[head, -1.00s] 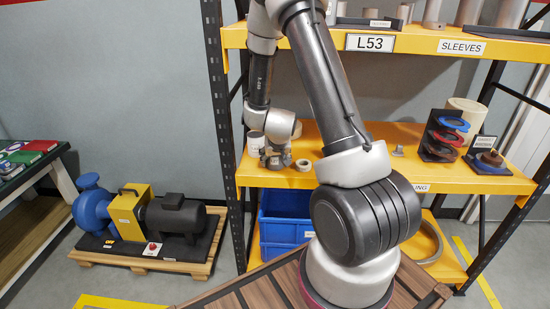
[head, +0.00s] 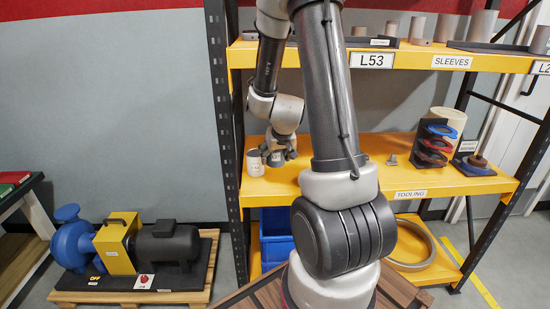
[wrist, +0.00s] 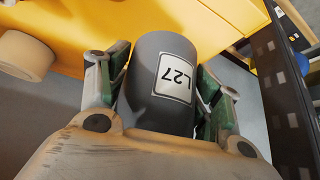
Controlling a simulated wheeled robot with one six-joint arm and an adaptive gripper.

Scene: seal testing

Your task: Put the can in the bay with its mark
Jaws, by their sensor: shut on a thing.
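My gripper (head: 281,155) is shut on a dark grey can (wrist: 150,95). The can's white label reads L27 in the wrist view, turned upside down to me. The can sits between the two green-padded fingers. In the head view the gripper hangs in front of the yellow middle shelf, near its left end, and the can (head: 274,159) shows small and partly covered. A bay plate reading L53 (head: 372,60) is on the upper shelf's front edge. Another plate starting with L2 (head: 541,68) is cut off at the right edge.
A pale cylinder (head: 254,163) stands just left of my gripper. The upper shelf (head: 408,62) carries grey sleeves in trays. Coloured rings on a black stand (head: 434,143) and a flanged part (head: 478,163) stand on the middle shelf. A dark rack post (head: 221,140) rises at left.

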